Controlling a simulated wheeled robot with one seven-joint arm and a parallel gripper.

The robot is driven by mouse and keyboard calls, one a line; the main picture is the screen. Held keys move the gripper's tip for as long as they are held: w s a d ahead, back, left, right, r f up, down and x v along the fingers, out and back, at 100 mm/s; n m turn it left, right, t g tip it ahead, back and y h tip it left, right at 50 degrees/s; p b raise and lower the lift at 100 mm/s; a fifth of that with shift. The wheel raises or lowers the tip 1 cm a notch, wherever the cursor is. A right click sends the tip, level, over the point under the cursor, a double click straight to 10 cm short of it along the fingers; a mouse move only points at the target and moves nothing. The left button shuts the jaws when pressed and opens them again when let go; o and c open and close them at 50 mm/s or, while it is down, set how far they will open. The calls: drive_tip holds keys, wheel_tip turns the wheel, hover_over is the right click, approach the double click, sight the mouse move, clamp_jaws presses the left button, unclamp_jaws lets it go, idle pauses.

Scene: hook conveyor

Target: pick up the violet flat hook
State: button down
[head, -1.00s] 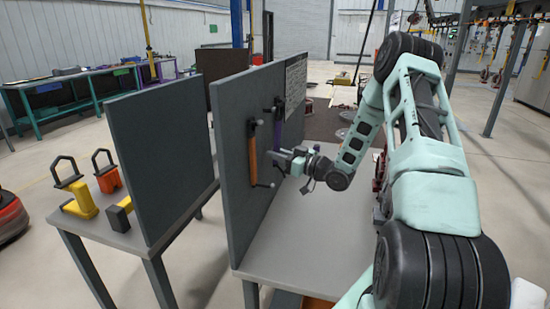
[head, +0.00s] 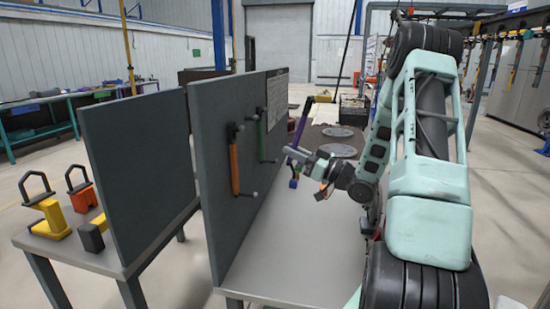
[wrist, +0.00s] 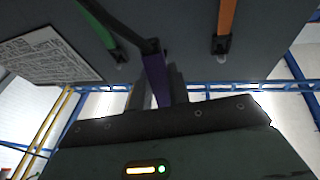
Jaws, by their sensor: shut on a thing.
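The violet flat hook (head: 301,122) stands nearly upright in my gripper (head: 297,156) in the head view, its upper part above the jaws and a small blue end (head: 293,184) below them. It appears apart from the grey board (head: 245,135), to its right. In the wrist view the violet hook (wrist: 157,80) runs up from the jaws, with a dark piece at its top. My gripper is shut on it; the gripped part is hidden.
An orange hook (head: 234,168) and a green hook (head: 262,136) hang on the board; both also show in the wrist view. A second board (head: 140,165) and several yellow and orange pieces stand at left.

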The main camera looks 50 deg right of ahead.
drive_tip(key=s+d+r+g, duration=0.1)
drive_tip(key=s+d, duration=0.1)
drive_tip(key=s, duration=0.4)
drive_tip(key=s+d+r+g+h+b, duration=0.1)
drive_tip(key=s+d+g, duration=0.1)
drive_tip(key=s, duration=0.5)
drive_tip(key=shift+s, duration=0.25)
drive_tip(key=shift+d, duration=0.1)
